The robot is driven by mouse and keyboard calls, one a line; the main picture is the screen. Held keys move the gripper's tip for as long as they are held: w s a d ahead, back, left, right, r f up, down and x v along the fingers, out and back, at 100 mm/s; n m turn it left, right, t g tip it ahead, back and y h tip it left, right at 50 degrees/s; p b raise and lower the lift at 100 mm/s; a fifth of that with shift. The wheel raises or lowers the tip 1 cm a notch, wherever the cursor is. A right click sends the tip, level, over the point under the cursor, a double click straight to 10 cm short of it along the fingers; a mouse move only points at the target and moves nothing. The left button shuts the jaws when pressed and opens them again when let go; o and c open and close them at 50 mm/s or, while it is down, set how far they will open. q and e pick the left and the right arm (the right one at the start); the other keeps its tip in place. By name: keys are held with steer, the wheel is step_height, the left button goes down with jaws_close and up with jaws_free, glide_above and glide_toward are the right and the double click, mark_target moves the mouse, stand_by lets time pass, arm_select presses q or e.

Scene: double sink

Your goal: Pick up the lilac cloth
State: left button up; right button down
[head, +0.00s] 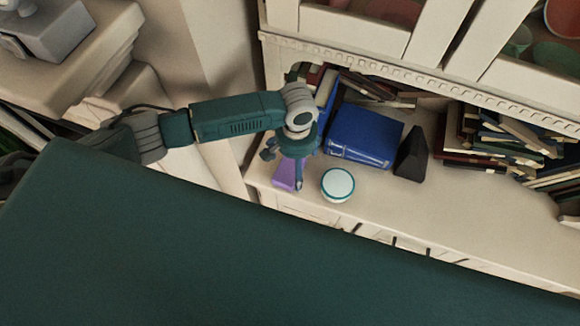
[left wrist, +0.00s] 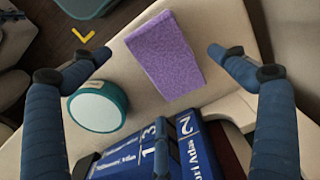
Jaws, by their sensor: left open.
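The lilac cloth (head: 284,176) looks like a flat purple slab on the pale counter, close to its front left corner. In the left wrist view the cloth (left wrist: 168,58) lies between and below my open fingers, apart from both fingertips as far as I can see. My left gripper (head: 286,166) points down over the cloth and partly covers it in the head view. The left wrist view shows both fingers of my left gripper (left wrist: 155,52) spread wide with nothing held. My right gripper is in neither view.
A round white-topped teal object (head: 338,184) stands right of the cloth, near the left finger in the wrist view. Thick blue books (head: 365,136) and a black wedge (head: 411,155) stand behind. More books (head: 490,140) are stacked at right. The front counter at right is clear.

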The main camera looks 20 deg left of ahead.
mark_target(294, 169)
arm_select(q)
steer(key=shift+a+f+p, duration=0.1)
steer(key=shift+f+p, duration=0.25)
steer(key=shift+f, duration=1.5)
steer(key=c, duration=1.1)
steer(key=shift+r, duration=0.15)
steer(key=shift+r, duration=0.25)
step_height(294, 169, up, 19)
steer(key=b, duration=0.3)
steer(key=shift+r, duration=0.2)
